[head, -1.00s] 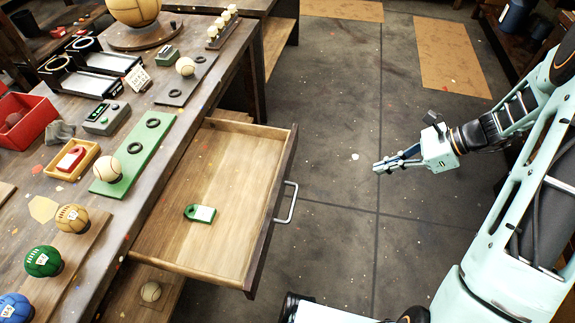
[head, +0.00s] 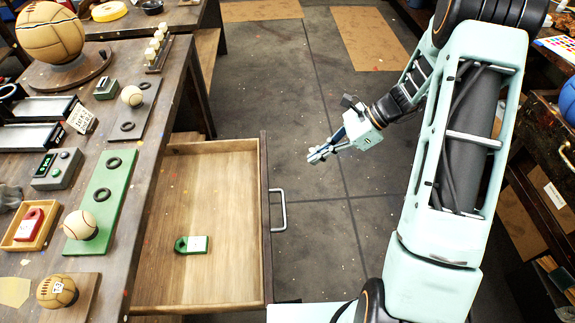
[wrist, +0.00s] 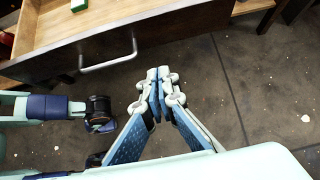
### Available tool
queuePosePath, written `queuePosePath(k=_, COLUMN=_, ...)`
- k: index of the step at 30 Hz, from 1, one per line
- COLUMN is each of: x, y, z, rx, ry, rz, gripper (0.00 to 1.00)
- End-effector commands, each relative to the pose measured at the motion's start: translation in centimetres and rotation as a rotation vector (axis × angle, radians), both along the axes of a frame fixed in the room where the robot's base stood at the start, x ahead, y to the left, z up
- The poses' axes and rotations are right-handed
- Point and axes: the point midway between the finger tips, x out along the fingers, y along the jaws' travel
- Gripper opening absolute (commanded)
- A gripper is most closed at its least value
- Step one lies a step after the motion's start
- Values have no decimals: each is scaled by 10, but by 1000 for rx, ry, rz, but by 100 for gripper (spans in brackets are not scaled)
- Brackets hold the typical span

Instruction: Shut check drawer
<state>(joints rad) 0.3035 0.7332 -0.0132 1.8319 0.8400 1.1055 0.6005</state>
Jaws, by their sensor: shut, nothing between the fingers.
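The check drawer (head: 222,163) stands pulled out from the workbench, its wooden inside bare except for a green tag with a white label (head: 192,244). Its dark front panel carries a silver bar handle (head: 279,209), which also shows in the wrist view (wrist: 108,57). My gripper (head: 316,154) is in the air over the floor, to the right of the drawer front and apart from it. In the wrist view its fingers (wrist: 158,90) are together and empty, pointing toward the floor beside the handle.
The workbench (head: 150,160) on the left holds a green board (head: 97,205) with a ball and rings, a grey device (head: 56,168), and an orange tray (head: 30,225) with a red tag. The floor (head: 330,235) right of the drawer front is clear.

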Motion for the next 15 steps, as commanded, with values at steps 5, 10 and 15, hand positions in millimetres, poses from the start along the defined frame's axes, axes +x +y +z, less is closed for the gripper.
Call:
queuePosePath(k=5, x=-3, y=21, z=-22, rx=2, ry=4, rz=3, gripper=0)
queuePosePath(k=10, x=-4, y=47, z=-48, rx=2, ry=4, rz=4, gripper=0)
queuePosePath(k=15, x=-5, y=72, z=-70, rx=1, ry=2, rz=4, gripper=0)
